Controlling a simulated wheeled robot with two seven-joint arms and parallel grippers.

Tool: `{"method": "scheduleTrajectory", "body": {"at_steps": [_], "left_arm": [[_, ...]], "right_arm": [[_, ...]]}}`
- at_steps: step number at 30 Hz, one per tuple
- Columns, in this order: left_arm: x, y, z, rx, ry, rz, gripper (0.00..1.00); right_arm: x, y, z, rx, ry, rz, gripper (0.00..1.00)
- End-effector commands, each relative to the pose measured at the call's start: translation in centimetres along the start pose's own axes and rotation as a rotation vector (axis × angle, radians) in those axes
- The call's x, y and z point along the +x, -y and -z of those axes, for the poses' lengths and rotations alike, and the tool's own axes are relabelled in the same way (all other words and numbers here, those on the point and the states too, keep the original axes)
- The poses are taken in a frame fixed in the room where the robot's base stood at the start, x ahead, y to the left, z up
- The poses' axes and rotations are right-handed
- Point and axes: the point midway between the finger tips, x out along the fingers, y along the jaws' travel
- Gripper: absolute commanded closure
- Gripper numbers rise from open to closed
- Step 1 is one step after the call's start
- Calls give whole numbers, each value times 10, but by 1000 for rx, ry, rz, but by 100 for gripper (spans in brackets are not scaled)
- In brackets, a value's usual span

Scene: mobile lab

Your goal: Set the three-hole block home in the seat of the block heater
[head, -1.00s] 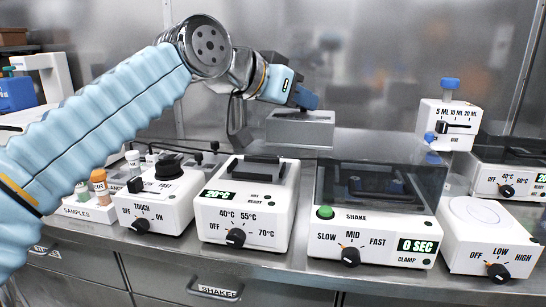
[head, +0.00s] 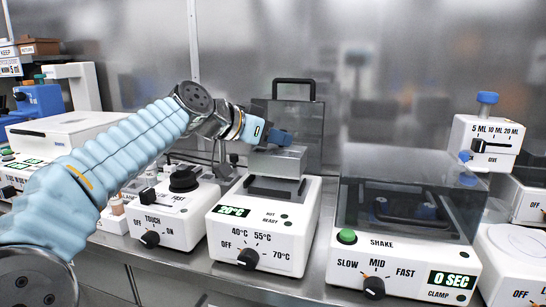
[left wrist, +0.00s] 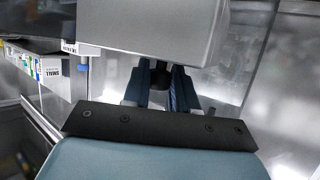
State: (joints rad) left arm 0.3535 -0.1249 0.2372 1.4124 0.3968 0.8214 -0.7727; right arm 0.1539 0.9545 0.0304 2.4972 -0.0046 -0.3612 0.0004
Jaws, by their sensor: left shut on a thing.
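The three-hole block is a grey metal block (head: 277,163) in the head view; its holes cannot be made out. My left gripper (head: 281,139) is shut on its top part and holds it low over the block heater. In the left wrist view the block (left wrist: 165,28) is a large grey form at the dark blue fingers (left wrist: 161,88). The block heater (head: 250,228) is a white box with a 20°C display and a dial. Its dark seat (head: 272,187) shows below the block's front; whether they touch is unclear. My right gripper is not in view.
A clear panel with a black handle (head: 293,82) stands upright behind the heater. The touch mixer (head: 165,216) is close on the left, the shaker (head: 398,255) with its clear cover on the right. A dispenser (head: 483,140) stands at the far right.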

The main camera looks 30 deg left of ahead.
Motion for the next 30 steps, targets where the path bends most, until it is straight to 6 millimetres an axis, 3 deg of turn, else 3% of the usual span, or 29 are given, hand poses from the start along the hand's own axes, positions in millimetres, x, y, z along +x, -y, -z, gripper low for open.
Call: {"method": "scheduleTrajectory", "body": {"at_steps": [4, 9, 19, 20, 24, 30], "left_arm": [[5, 10, -12, -1, -3, 2, 100], [13, 8, -33, 0, -2, 1, 100], [15, 8, -36, 2, -4, 1, 100], [16, 8, -38, 1, 0, 0, 69], [16, 8, -37, 1, 0, 0, 48], [16, 8, -37, 1, 0, 0, 48]], "right_arm": [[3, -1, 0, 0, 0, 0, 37], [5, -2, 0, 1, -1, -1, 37], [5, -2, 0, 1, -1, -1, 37], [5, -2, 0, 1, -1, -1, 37], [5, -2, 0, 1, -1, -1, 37], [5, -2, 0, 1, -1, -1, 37]]}}
